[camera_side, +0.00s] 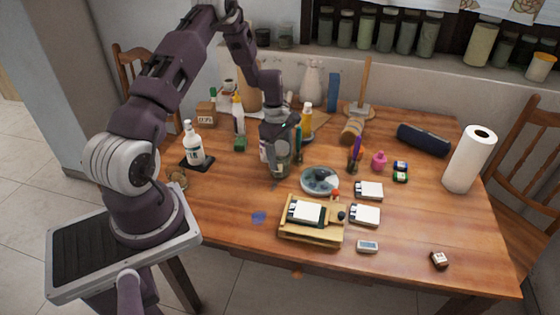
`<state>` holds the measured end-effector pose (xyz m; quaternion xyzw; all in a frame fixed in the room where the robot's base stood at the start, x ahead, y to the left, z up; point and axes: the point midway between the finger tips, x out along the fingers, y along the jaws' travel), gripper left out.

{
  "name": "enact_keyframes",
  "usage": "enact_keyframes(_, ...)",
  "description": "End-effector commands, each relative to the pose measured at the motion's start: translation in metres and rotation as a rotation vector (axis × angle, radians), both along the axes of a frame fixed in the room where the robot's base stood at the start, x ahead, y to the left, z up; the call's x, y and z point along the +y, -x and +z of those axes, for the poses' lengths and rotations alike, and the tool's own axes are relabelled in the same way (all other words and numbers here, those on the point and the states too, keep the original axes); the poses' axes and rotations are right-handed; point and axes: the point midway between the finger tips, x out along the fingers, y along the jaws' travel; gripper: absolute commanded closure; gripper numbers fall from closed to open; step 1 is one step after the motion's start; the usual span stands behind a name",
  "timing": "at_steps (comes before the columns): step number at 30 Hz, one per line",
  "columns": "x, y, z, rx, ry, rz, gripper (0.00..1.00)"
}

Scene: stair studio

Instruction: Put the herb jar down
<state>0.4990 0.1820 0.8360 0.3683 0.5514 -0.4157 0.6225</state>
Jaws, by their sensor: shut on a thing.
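My gripper (279,146) points down over the left-middle part of the wooden table. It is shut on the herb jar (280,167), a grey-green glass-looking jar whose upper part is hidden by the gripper. The jar is upright. I cannot tell from this angle whether its base touches the table (221,187) or hangs just above it.
A grey-blue plate (320,180) lies just right of the jar. A wooden stand with cards (312,220) is in front. A white bottle (193,144) stands at left, and a paper roll (469,160) at right. The table's front right is mostly clear.

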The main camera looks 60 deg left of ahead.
Motion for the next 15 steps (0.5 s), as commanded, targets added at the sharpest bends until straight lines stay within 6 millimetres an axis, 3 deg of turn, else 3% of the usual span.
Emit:
enact_keyframes(5,0.001,-0.001,0.014,-0.004,-0.004,-0.001,1.00)
enact_keyframes(15,0.001,-0.001,0.093,-0.004,-0.004,-0.001,1.00)
